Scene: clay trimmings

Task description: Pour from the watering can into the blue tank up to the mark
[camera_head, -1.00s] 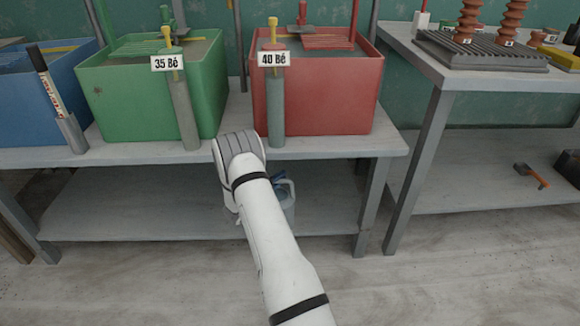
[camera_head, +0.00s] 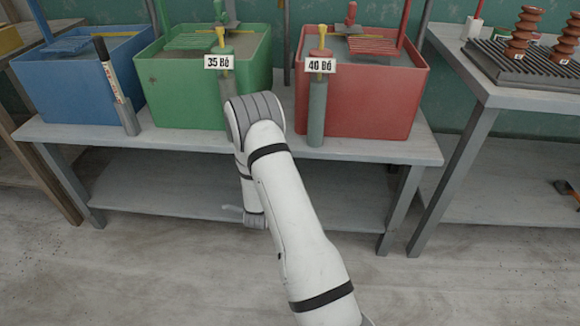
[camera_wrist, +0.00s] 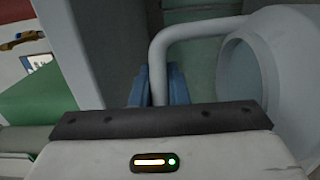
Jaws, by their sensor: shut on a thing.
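The blue tank (camera_head: 88,95) stands at the left end of the bench in the head view. A labelled stick (camera_head: 112,75) leans in a grey holder at its right front corner. My gripper (camera_wrist: 159,78) is in the wrist view, its blue fingers shut on the curved pale grey handle of the watering can (camera_wrist: 290,30). The can's body and round opening show at the right there. In the head view my arm hides the gripper and most or all of the can. The can's water and the tank's mark cannot be made out.
The green tank (camera_head: 180,90) and red tank (camera_head: 352,105) stand on the same bench (camera_head: 370,150), with posts labelled 35 Bé and 40 Bé in front. The lower shelf (camera_head: 160,185) looks clear at left. Another table (camera_head: 510,85) at right holds ribbed brown insulators.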

